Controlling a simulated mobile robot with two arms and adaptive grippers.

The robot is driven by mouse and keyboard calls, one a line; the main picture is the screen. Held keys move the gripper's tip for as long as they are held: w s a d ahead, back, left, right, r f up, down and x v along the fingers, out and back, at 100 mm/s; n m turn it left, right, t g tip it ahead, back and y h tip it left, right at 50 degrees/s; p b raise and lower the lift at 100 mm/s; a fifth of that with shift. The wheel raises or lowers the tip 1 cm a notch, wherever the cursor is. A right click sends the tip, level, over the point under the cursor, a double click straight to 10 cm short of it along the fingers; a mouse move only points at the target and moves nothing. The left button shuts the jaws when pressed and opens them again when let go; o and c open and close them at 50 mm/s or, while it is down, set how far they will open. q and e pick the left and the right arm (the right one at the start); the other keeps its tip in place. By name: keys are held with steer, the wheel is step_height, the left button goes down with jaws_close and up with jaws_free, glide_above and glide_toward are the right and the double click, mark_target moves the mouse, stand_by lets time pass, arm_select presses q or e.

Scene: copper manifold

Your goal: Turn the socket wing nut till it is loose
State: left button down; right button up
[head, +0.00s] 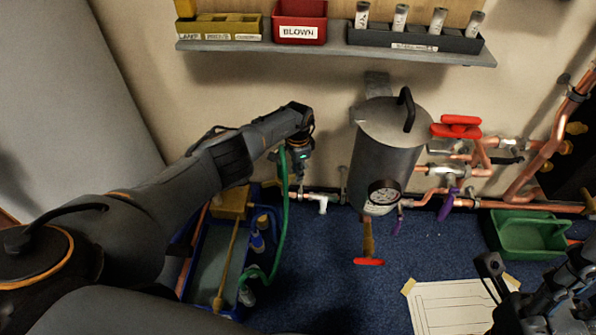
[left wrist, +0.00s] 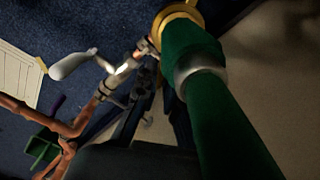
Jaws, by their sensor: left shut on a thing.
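My left gripper (head: 295,180) points down at the wall, left of the grey cylindrical tank (head: 385,150), at the left end of the copper pipe. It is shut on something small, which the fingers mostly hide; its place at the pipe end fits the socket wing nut. In the left wrist view the dark fingers (left wrist: 142,95) are close together beside the pipe end. A green hose (head: 281,215) with a metal collar and a brass ring (left wrist: 178,18) passes close by the fingers. My right gripper (head: 525,290) is at the lower right, partly cut off and away from the pipes.
A white-handled valve (head: 318,200) sits just right of the left gripper. A blue tray (head: 205,275) lies below it. A red-handled valve (head: 457,127), purple-handled valves and copper pipes are right of the tank. A green crate (head: 525,237) and paper sheet (head: 450,308) lie right.

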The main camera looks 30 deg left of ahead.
arm_select(q)
steer(key=shift+w+a+r, duration=0.1)
steer(key=shift+w+a, duration=0.05)
steer(key=shift+a, duration=0.05)
steer(key=c, duration=1.4)
jaws_free()
steer(key=shift+c, duration=0.2)
step_height(320, 180, up, 12)
